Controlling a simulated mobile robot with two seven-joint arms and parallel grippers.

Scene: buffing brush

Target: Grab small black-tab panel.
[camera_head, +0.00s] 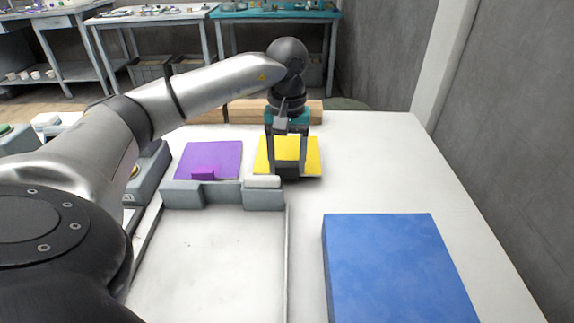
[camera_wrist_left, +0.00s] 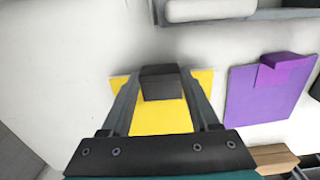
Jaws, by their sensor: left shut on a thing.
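The small panel is a yellow plate (camera_head: 313,160) with a black tab (camera_head: 287,172) at its near edge, behind the grey fixture. My left gripper (camera_head: 286,164) points down over it and is shut on the black tab. In the left wrist view the black tab (camera_wrist_left: 162,88) sits between the two fingers, with the yellow plate (camera_wrist_left: 160,119) below it and showing on both sides. The panel looks flat on or very close to the white table; I cannot tell if it is raised. My right gripper is not in view.
A purple panel with a purple tab (camera_head: 204,173) lies left of the yellow one. A grey fixture (camera_head: 225,196) stands just in front. A large blue block (camera_head: 395,265) is at front right. A wooden beam (camera_head: 240,112) lies behind.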

